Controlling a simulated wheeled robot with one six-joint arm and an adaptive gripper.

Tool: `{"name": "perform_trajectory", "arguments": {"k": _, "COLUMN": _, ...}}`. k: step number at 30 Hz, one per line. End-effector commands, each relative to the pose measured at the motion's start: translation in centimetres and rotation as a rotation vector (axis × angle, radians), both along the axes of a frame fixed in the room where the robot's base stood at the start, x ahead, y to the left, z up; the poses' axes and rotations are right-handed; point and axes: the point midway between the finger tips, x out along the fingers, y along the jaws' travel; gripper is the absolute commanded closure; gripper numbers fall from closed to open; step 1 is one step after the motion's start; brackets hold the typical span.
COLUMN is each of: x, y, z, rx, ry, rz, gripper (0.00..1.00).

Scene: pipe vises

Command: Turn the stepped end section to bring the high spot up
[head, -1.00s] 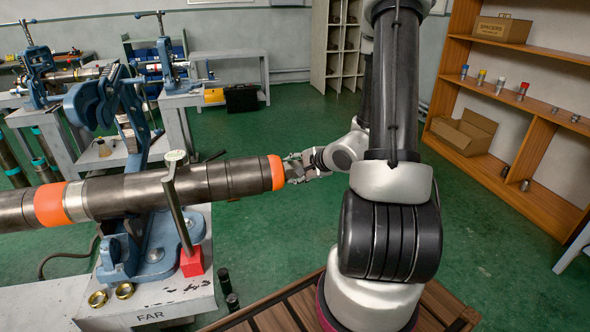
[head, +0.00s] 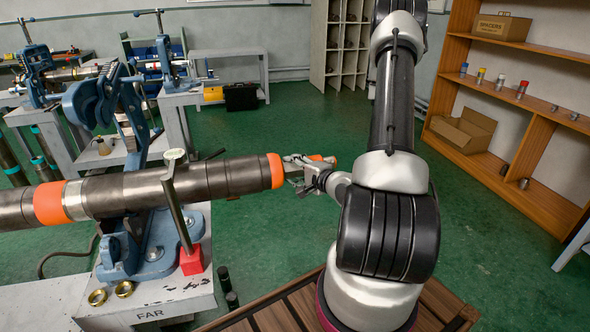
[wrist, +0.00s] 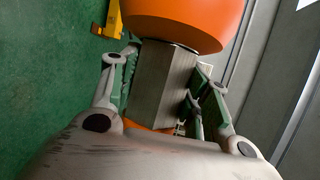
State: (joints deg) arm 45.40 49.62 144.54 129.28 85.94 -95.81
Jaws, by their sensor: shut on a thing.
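The long dark steel pipe (head: 120,195) lies across the blue vise (head: 150,245), its stepped end section (head: 225,177) pointing right with an orange band (head: 276,171) at its end. My gripper (head: 302,170) is at that end. In the wrist view, my gripper (wrist: 160,80) is shut on a grey flat-sided stub (wrist: 163,80) just beyond the orange band (wrist: 190,20). More orange shows near the palm. A gauge with a pale round head (head: 174,155) stands on a red base (head: 192,262) and leans against the pipe. Its reading is too small to tell.
A bench marked FAR (head: 150,313) carries the vise and two brass rings (head: 111,294). Small black cylinders (head: 228,288) stand beside it. A wooden shelf (head: 530,130) is at the right. Other vises (head: 40,80) stand at the back left. Green floor is clear behind my gripper.

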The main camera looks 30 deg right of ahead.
Motion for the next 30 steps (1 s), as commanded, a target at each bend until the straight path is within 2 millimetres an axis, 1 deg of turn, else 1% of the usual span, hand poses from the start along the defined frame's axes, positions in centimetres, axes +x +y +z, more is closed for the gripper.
{"name": "perform_trajectory", "arguments": {"k": 7, "x": 0.02, "y": 0.09, "z": 0.02, "rx": -0.001, "ry": 0.000, "rz": 0.003, "gripper": 0.77}}
{"name": "perform_trajectory", "arguments": {"k": 8, "x": 0.02, "y": 0.09, "z": 0.02, "rx": 0.000, "ry": 0.000, "rz": 0.003, "gripper": 0.48}}
{"name": "perform_trajectory", "arguments": {"k": 10, "x": 0.03, "y": 0.08, "z": 0.02, "rx": 0.000, "ry": 0.000, "rz": 0.003, "gripper": 0.35}}
{"name": "perform_trajectory", "arguments": {"k": 11, "x": 0.02, "y": 0.08, "z": 0.02, "rx": 0.000, "ry": 0.000, "rz": 0.003, "gripper": 0.32}}
{"name": "perform_trajectory", "arguments": {"k": 23, "x": 0.03, "y": 0.05, "z": 0.10, "rx": 0.004, "ry": 0.012, "rz": 0.002, "gripper": 0.32}}
{"name": "perform_trajectory", "arguments": {"k": 26, "x": 0.05, "y": 0.05, "z": 0.22, "rx": 0.012, "ry": 0.048, "rz": 0.002, "gripper": 0.32}}
{"name": "perform_trajectory", "arguments": {"k": 30, "x": 0.13, "y": 0.05, "z": 0.41, "rx": 0.036, "ry": 0.139, "rz": 0.003, "gripper": 0.32}}
